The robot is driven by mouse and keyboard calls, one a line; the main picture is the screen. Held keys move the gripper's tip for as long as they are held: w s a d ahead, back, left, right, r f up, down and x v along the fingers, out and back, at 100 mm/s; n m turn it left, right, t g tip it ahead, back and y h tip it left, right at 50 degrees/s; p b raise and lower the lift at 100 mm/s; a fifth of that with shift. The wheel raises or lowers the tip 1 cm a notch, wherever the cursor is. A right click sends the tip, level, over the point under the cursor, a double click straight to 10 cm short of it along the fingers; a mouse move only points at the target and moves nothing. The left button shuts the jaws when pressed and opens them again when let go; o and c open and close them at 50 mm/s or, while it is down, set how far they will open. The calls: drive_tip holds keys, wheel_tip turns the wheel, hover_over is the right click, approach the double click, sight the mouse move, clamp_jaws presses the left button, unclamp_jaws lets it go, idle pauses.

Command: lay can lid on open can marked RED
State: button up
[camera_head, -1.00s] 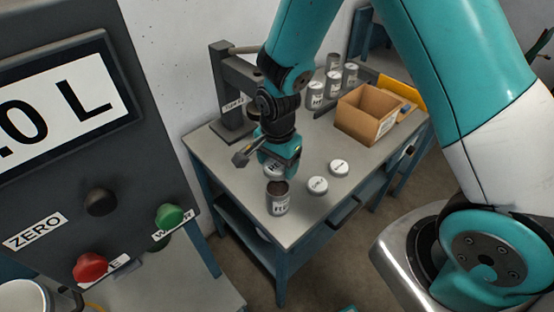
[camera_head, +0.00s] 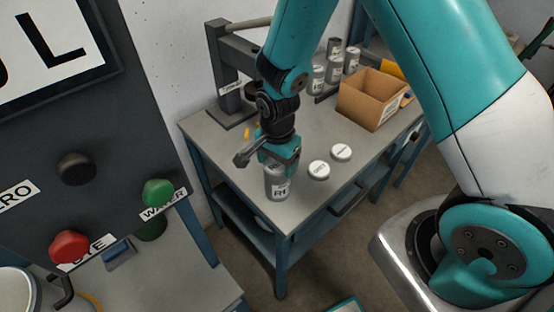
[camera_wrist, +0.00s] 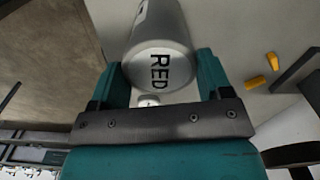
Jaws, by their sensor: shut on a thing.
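The can marked RED (camera_head: 278,188) stands upright near the front left corner of the bench; its label is partly readable. My gripper (camera_head: 281,158) is right above it, pointing down, its fingers at the can's rim. In the wrist view the pale round lid marked RED (camera_wrist: 158,72) is between the two fingers, which are shut on it. The grey can wall (camera_wrist: 155,18) shows just beyond the lid, lined up with it. I see no clear gap between lid and can, but cannot tell whether the lid fully rests on it.
Two white lids (camera_head: 319,170) (camera_head: 341,152) lie on the bench to the right. A cardboard box (camera_head: 375,103) and several grey cans (camera_head: 351,62) stand farther back. A dark lever stand (camera_head: 226,75) is behind my gripper. Small yellow pieces (camera_wrist: 257,83) lie beside the can.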

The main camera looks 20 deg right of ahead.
drive_tip(key=o, duration=1)
drive_tip(key=shift+c, duration=0.2)
wheel_tip(320, 180, up, 18)
drive_tip(key=b, duration=0.1)
drive_tip(key=shift+f, duration=0.25)
